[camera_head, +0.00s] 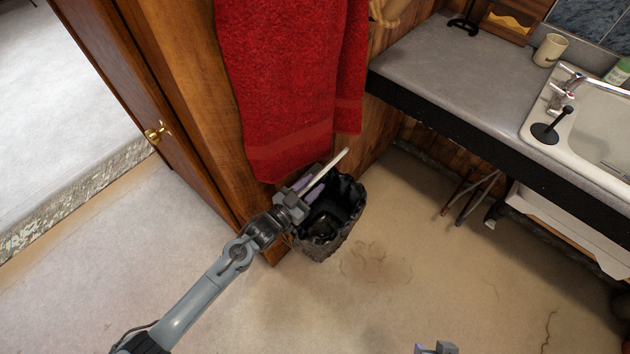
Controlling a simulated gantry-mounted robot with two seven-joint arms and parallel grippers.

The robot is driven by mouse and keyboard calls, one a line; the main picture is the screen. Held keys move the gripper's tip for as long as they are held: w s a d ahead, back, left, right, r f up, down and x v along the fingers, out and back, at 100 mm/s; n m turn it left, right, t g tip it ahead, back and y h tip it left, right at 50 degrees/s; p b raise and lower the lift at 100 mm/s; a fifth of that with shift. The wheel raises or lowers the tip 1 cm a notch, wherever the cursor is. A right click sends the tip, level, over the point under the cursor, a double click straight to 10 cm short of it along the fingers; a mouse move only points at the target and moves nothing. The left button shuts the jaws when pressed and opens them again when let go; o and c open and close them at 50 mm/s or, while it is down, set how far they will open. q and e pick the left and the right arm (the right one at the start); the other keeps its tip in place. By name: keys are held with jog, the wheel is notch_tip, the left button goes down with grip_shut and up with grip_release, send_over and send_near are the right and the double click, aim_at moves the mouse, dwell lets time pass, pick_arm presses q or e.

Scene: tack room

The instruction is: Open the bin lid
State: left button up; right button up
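The black bin (342,232) stands on the floor against the wooden cabinet, below a red towel. Its top is uncovered and I see into its dark interior. A thin pale strip (334,163) rises slantwise over the bin's rear left rim; it looks like the lid seen nearly edge-on. My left gripper (310,187) is at the bin's left rim, with purple finger pads on either side of the strip's lower part. I cannot tell whether they press on it. Only the tip of my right gripper (436,348) shows at the bottom edge, away from the bin.
The red towel (290,80) hangs just above the bin. The wooden door (150,100) with a brass knob is to the left. A grey counter (450,75) with a white sink (590,130) is at the right. The floor (400,270) in front of the bin is clear.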

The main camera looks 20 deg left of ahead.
pick_arm(q)
jog(key=v, duration=0.9)
jog(key=shift+p, duration=0.45)
